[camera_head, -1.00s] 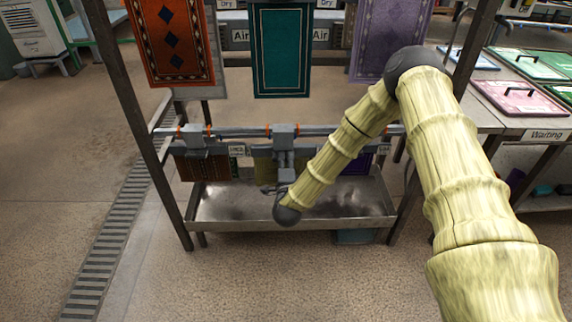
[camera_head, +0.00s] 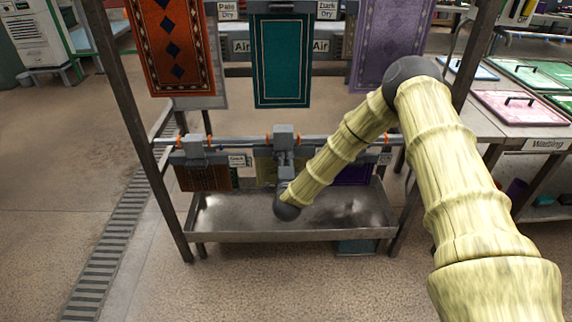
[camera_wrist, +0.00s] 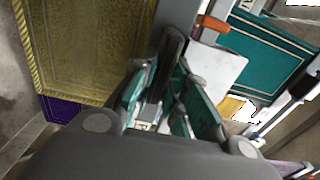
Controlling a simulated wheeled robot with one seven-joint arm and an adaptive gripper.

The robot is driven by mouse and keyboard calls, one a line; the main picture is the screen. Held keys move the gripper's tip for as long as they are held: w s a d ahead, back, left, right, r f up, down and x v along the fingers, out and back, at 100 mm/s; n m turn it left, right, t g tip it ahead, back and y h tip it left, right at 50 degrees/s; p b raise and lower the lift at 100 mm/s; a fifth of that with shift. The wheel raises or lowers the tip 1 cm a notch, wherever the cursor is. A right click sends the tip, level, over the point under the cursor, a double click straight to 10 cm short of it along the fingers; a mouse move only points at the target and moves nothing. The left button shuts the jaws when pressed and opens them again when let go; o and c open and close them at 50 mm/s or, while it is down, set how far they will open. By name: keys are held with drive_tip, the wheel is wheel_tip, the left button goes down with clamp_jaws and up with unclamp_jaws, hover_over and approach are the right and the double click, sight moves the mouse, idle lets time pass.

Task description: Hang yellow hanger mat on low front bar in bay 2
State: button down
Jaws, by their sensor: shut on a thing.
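The yellow mat (camera_wrist: 95,45) fills the upper left of the wrist view, with a twisted yellow border. In the head view only a strip of the yellow mat (camera_head: 265,171) shows; my gripper and wrist hide the rest. The fingers of my gripper (camera_wrist: 165,100) are closed around a dark upright part at the mat's edge, seemingly its hanger. In the head view my gripper (camera_head: 284,165) is at the middle of the low front bar (camera_head: 225,138). A grey block (camera_head: 283,130) shows above it at bar height. Whether the hanger touches the bar, I cannot tell.
A dark mat (camera_head: 204,178) hangs low at left and a purple mat (camera_head: 356,173) low at right. Orange, teal (camera_head: 282,60) and lilac mats hang above. A metal tray (camera_head: 240,236) lies beneath. Rack posts stand either side.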

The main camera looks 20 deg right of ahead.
drive_tip(key=shift+w+d, duration=0.1)
drive_tip(key=shift+w, duration=0.2)
drive_tip(key=shift+f+b, duration=1.05)
drive_tip(key=shift+f, duration=0.4)
